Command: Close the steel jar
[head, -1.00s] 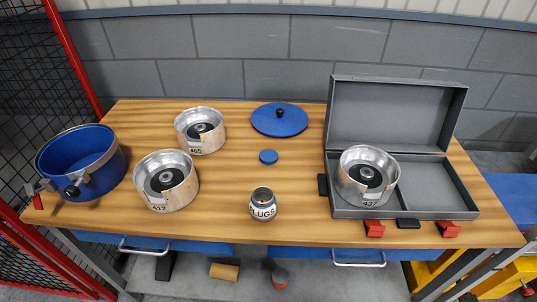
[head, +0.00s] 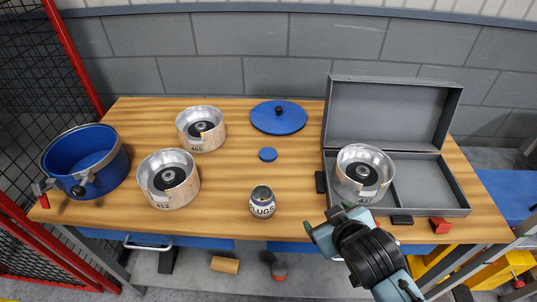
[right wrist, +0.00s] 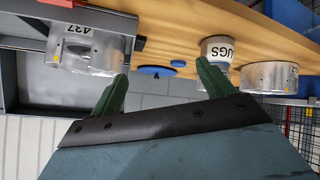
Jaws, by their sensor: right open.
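The steel jar (head: 262,203), labelled PLUGS, stands upright and open-topped near the table's front middle. A small blue disc (head: 268,154), lid-like, lies flat on the table behind it. In the right wrist view the jar (right wrist: 217,50) shows beyond the fingers, and the blue disc (right wrist: 156,71) lies left of it. My right gripper (head: 325,229) is at the table's front edge, right of the jar and in front of the grey case, apart from both. Its green fingers (right wrist: 165,92) are spread and empty. My left gripper is in neither view.
The open grey case (head: 432,210) at right holds a metal clutch drum (head: 362,168). Two more drums (head: 168,180) (head: 201,130) stand left of the jar. A blue pot (head: 85,160) stands far left. A large blue lid (head: 278,117) lies behind the disc. The table around the jar is clear.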

